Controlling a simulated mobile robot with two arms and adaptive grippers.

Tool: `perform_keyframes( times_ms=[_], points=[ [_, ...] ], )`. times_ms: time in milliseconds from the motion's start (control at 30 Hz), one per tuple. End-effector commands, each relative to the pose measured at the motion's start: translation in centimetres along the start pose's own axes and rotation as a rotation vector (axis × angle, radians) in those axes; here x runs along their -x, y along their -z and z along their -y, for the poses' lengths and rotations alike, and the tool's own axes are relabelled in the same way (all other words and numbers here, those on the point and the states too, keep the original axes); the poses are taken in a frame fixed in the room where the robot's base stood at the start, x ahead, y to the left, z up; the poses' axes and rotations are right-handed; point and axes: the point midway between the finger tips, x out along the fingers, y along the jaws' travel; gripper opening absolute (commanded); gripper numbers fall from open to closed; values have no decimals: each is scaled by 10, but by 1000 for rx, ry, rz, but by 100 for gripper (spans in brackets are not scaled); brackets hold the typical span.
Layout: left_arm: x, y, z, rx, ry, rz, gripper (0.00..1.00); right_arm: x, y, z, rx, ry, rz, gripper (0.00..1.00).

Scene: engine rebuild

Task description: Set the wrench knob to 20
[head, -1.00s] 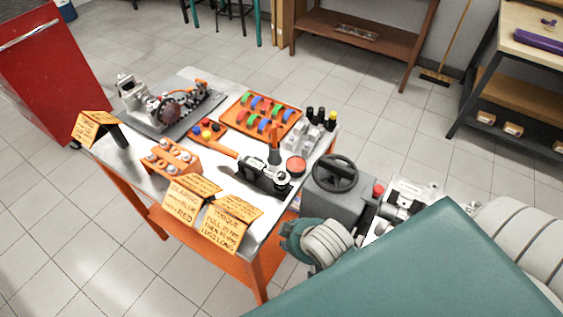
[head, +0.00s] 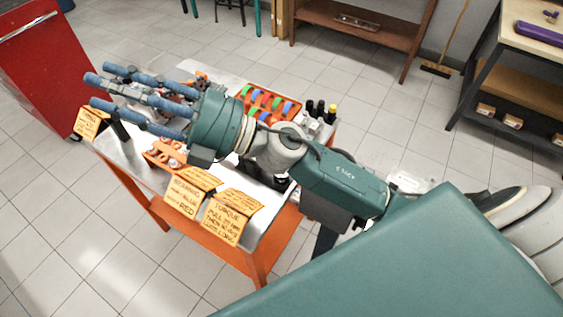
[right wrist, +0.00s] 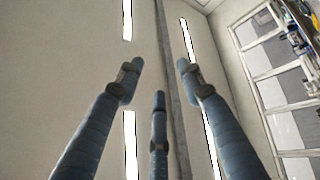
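I cannot make out the wrench or its knob in either view; my right arm covers the middle of the table. My right gripper (head: 97,85) reaches over the table's far left part in the head view, above the engine parts. Its three blue fingers are spread apart with nothing between them. In the right wrist view the same open fingers (right wrist: 157,82) point at a pale surface with light strips, and no wrench shows there. A yellow sign headed TORQUE (head: 231,216) hangs at the table's front edge. My left gripper is not in view.
The metal table with orange legs (head: 270,238) holds an orange tray (head: 268,100) of coloured parts, dark bottles (head: 318,110) and a yellow BEARING sign (head: 187,193). A red cabinet (head: 45,65) stands left. A shelf unit (head: 520,85) stands right.

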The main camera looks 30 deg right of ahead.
Motion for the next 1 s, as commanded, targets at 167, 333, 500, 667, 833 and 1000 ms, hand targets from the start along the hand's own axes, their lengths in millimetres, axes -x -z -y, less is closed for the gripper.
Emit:
perform_keyframes(
  times_ms=[167, 333, 500, 667, 833, 1000],
  points=[
    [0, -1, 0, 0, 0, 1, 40, 13, 46, 87, 242, 429, -348, 38],
    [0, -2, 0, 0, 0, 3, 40, 92, 2, 159, 426, 958, -491, 38],
    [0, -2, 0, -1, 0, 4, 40, 198, -90, 154, 535, 1506, -415, 38],
    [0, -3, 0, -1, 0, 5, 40, 274, -151, 103, 555, 1872, -239, 38],
    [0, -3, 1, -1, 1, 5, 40, 312, -175, 65, 541, 2049, -115, 38],
    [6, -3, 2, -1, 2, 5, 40, 324, -181, 68, 532, 2080, -93, 38]
  ],
)
